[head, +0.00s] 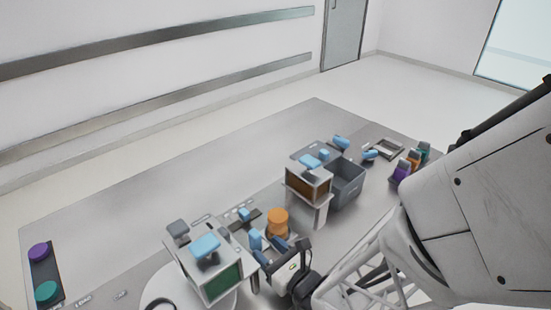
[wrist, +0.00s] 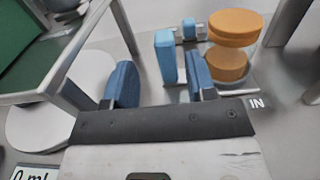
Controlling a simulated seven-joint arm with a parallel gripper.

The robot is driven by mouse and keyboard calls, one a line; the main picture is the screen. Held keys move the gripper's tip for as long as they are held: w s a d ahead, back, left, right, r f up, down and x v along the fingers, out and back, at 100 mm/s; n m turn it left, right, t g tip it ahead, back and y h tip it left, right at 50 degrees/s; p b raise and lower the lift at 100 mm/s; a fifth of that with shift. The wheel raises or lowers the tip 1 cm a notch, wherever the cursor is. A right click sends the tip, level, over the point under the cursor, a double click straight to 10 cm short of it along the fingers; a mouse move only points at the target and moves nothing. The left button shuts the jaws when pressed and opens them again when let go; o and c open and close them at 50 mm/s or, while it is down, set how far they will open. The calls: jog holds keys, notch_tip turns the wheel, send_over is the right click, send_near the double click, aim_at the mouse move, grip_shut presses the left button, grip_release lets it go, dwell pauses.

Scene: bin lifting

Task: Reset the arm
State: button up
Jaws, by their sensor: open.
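My gripper (head: 274,255) is over the front of the table, right of the box with the green panel (head: 221,284). In the wrist view its blue fingers (wrist: 160,78) are apart. A light-blue upright piece (wrist: 166,57) shows beyond and between them, close to the right finger; I cannot tell whether they touch. It also shows in the head view (head: 254,239). No held object is visible. An orange two-part round piece (wrist: 233,45) stands just right of the fingers, and in the head view it is behind them (head: 277,220).
A brown-fronted box (head: 309,182) on a stand and a grey bin (head: 347,182) stand farther back. Purple, orange and teal pieces (head: 410,164) lie at the right. Purple and teal buttons (head: 42,270) are at the far left. The table's left-middle area (head: 150,205) is clear.

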jog(key=shift+g, duration=0.4)
jog(key=shift+s+n+g, duration=0.3)
jog(key=shift+n+g, duration=0.3)
jog(key=shift+g, duration=0.8)
jog(key=shift+s+d+r+n+g, duration=0.15)
jog(key=shift+n+g, duration=0.2)
jog(key=shift+g, duration=0.15)
jog(key=shift+s+d+r+n+g, duration=0.15)
jog(key=shift+n+g, duration=0.2)
jog(key=shift+g, duration=0.15)
jog(key=shift+s+d+r+n+g+h, duration=0.25)
jog(key=shift+r+n+g+h, duration=0.15)
jog(key=shift+n+g, duration=0.3)
jog(key=s+d+r+n+g+h, duration=0.1)
jog(key=s+d+r+n+h, duration=0.2)
jog(key=d+r+n+h, duration=0.3)
jog(key=s+d+r+n+g+h, duration=0.2)
jog(key=d+r+n+h, duration=0.4)
jog(key=d+r+n, duration=0.6)
jog(key=s+d+n, duration=0.1)
jog(key=d+n, duration=0.2)
jog(key=n, duration=0.1)
jog(key=shift+s+r+n, duration=0.15)
jog(key=shift+s+n, duration=0.1)
jog(key=shift+n, duration=0.15)
